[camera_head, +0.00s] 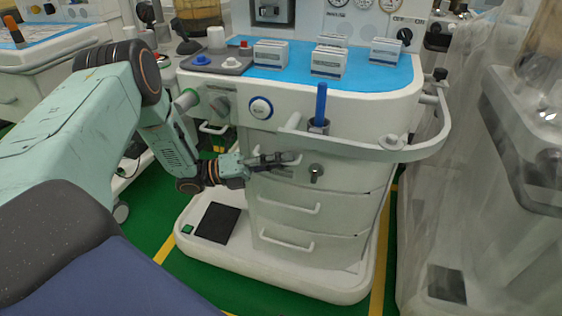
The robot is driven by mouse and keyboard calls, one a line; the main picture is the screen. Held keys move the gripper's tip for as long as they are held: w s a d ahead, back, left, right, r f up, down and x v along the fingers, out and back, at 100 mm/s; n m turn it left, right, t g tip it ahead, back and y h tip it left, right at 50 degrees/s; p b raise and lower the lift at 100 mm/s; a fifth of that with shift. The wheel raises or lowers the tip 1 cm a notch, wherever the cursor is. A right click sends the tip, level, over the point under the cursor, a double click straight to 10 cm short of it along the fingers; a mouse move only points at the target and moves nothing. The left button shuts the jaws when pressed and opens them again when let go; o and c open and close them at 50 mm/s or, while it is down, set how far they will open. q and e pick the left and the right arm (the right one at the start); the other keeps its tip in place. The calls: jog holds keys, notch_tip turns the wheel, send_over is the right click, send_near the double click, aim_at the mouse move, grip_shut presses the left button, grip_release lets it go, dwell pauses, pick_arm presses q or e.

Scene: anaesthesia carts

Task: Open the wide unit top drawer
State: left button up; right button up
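The wide white unit (350,215) stands in the middle of the view with a stack of drawers in its front. Its top drawer (340,180) looks closed, flush with the front below the white rail. My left gripper (289,165) is at the left part of that drawer's front. Its two dark fingers look apart, one above the other, and point right. They cover the top drawer's handle, so I cannot tell whether they touch it. My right gripper is not in view.
A curved white rail (370,151) juts out above the top drawer, with a blue-handled item (321,102) in a holder. Lower drawers have white handles (287,244). The wide base (270,272) sticks out below. A pale covered unit (470,190) stands close at the right.

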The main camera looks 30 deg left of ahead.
pick_arm(q)
jog(key=shift+c, duration=0.4)
grip_shut()
